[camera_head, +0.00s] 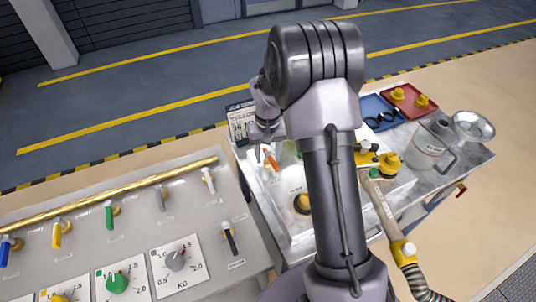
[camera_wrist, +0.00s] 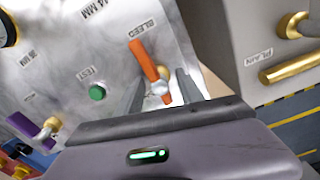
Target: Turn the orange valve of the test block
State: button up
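The orange valve (camera_wrist: 146,60) is a lever on the grey metal face of the test block (camera_wrist: 60,65), beside a label that appears to read BLEED. A pale metal pivot shows at its lower end. My gripper (camera_wrist: 163,90) is open in the wrist view, one finger on each side of the lever, with gaps between. I cannot tell how deep the fingers reach around it. In the head view the orange valve (camera_head: 271,160) shows just below my gripper (camera_head: 262,150), and my arm hides much of the block.
A green knob (camera_wrist: 97,92) and a purple lever (camera_wrist: 45,130) are beside the orange valve. A brass fitting (camera_wrist: 290,68) is at right. A panel with coloured valves (camera_head: 110,240) is at left. A blue tray (camera_head: 377,108), red tray (camera_head: 415,90) and jug (camera_head: 432,145) stand on the bench.

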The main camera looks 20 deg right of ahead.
aim_at(268, 152)
notch_tip(268, 152, up, 17)
jog(key=p, duration=0.5)
jog(key=shift+r, duration=0.2)
jog(key=s+a+r+t+b, duration=0.3)
jog(key=s+a+r+b, duration=0.3)
jog(key=s+a, duration=0.5)
jog(key=s+a+f+m+t+y+b, duration=0.1)
jog(key=s, duration=0.6)
jog(key=s+a+f+t+y+b, duration=0.1)
jog(key=s+a+f+b, duration=0.1)
jog(key=s, duration=0.5)
jog(key=shift+s+f+m+t, duration=0.2)
jog(key=shift+f+m+t, duration=0.1)
jog(key=shift+m+t, duration=0.1)
